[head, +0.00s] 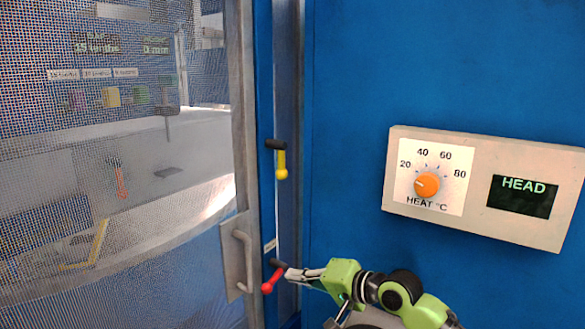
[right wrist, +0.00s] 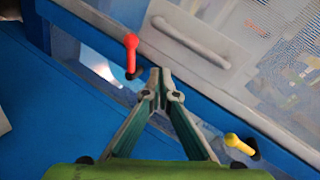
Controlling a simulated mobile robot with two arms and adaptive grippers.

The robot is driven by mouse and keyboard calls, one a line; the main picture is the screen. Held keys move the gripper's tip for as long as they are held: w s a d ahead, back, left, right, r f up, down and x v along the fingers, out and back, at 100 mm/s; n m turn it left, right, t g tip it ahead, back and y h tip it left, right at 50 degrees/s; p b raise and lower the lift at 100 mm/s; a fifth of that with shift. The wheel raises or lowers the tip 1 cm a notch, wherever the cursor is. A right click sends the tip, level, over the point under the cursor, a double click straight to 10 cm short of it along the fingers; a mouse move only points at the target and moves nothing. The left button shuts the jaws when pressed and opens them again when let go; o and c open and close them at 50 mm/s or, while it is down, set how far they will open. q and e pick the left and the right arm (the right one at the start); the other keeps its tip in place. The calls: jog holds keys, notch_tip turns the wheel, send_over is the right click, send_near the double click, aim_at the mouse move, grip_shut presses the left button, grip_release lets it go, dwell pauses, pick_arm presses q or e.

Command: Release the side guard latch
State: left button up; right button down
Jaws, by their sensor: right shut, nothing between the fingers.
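A red latch lever (head: 271,281) with a dark pivot sits on the blue post beside the mesh guard door (head: 243,120). Its red end points down and left. A yellow lever (head: 281,165) hangs straight down from its dark pivot higher on the same post. Neither lever has a readable label. My right gripper (head: 288,273) is shut and empty, its tips close to the red lever's pivot. In the right wrist view, the closed tips (right wrist: 160,82) are beside the red lever (right wrist: 131,54), and the yellow lever (right wrist: 239,144) is lower right. Contact cannot be told. My left gripper is not in view.
A grey door handle (head: 244,262) is just left of the red lever. The blue wall between is bare.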

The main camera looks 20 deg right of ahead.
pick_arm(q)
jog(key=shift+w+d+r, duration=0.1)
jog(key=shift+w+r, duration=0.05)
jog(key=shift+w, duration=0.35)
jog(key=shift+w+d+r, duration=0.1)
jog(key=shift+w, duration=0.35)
pick_arm(e)
jog(key=w+d+r+m+t, duration=0.2)
jog(key=d+r, duration=0.2)
jog(key=r, duration=0.6)
jog(key=w+d+r+m+t+y, duration=0.1)
jog(key=w+d+r+m, duration=0.2)
jog(key=r, duration=0.8)
jog(key=shift+w+d+r+t, duration=0.25)
jog(key=shift+d+t, duration=0.15)
jog(key=shift+d, duration=0.3)
pick_arm(q)
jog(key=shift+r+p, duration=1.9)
jog(key=shift+p, duration=0.2)
pick_arm(e)
jog(key=x, duration=1)
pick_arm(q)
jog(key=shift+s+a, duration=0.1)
